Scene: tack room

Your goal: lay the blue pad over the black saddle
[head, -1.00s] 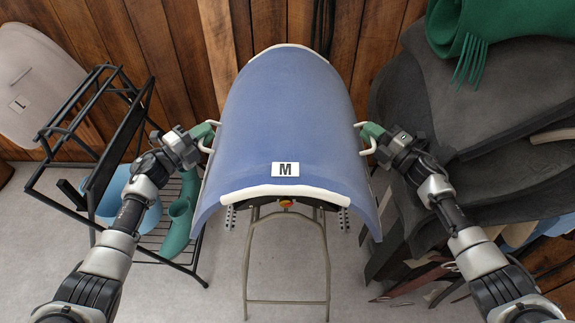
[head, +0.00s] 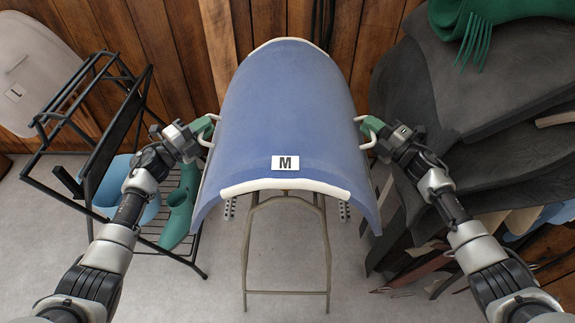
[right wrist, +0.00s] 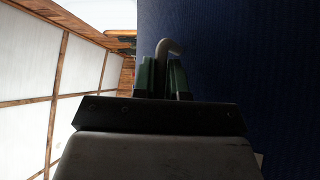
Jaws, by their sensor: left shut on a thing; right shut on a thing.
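The blue pad (head: 285,110) arches over a metal stand, with pale trimmed ends and an M label on its near part. My left gripper (head: 207,127) is shut on the pale handle at its left edge. My right gripper (head: 371,127) is shut on the handle (head: 364,144) at its right edge. In the right wrist view, the green fingers (right wrist: 164,78) close around the curved handle (right wrist: 170,46) beside the pad's dark blue surface (right wrist: 235,60). I cannot make out the black saddle; the pad hides what is under it. Whether the pad touches anything beneath is not visible.
The stand's metal legs (head: 252,245) show below the pad. A black wire rack (head: 128,95) with a blue bucket (head: 115,190) and a green boot (head: 180,208) is at left. Stacked dark leather pieces (head: 490,80) crowd the right. A wooden wall (head: 180,50) closes the back.

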